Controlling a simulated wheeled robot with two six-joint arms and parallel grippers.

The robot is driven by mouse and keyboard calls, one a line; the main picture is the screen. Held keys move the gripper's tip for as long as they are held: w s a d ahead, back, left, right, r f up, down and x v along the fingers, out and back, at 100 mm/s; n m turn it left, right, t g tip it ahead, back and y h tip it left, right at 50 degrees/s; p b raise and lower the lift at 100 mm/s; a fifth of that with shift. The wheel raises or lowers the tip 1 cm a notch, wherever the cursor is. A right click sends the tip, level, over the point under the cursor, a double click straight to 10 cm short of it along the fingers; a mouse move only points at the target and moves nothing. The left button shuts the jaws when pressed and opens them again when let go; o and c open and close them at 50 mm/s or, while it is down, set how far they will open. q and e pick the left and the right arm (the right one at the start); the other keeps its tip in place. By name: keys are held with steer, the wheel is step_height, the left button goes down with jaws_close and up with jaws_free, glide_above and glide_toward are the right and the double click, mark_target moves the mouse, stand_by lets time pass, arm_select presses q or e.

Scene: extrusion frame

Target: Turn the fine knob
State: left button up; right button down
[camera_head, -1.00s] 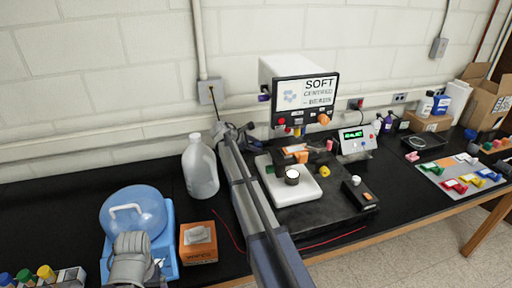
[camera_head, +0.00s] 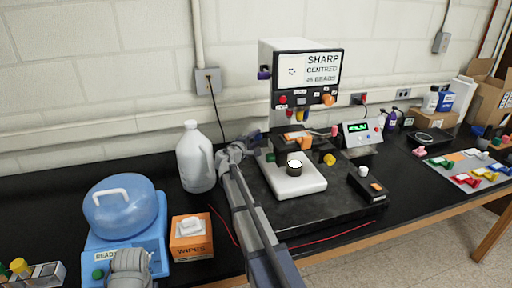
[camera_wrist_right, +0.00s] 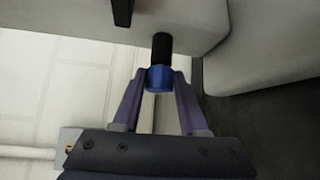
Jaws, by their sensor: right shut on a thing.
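The fine knob is a blue knob (camera_wrist_right: 159,80) on a short black shaft that comes out of the pale microscope body, in the right wrist view. My right gripper (camera_wrist_right: 160,84) is shut on it, one finger on each side. In the head view the right gripper (camera_head: 250,146) is at the left side of the microscope (camera_head: 293,180), and the knob is hidden there. The microscope's screen (camera_head: 308,72) reads "SHARP", "CENTRED" and a line about beads. A grey part of my left arm shows at bottom left; its fingers are not seen.
A white jug (camera_head: 194,160) stands left of my right arm. A blue-lidded device (camera_head: 125,208) and an orange wipes box (camera_head: 190,238) are at front left. A small box with a knob (camera_head: 367,186) and a green-display unit (camera_head: 361,134) are to the right.

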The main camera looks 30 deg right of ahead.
steer(key=m+h+b, duration=0.1)
steer(key=m+b, duration=0.1)
steer(key=b, duration=0.1)
steer(key=f+m+t+h+b, duration=0.1)
steer(key=m+h+b, duration=0.1)
steer(key=b, duration=0.2)
steer(key=shift+f+t, duration=0.2)
steer(key=shift+t, duration=0.1)
steer(key=shift+r+m+h+b, duration=0.2)
steer(key=shift+m+h+b, duration=0.8)
steer(key=shift+m+b, duration=0.25)
steer(key=shift+c, duration=2.2)
jaws_free()
steer(key=shift+w+r, duration=0.1)
steer(key=shift+r, duration=0.1)
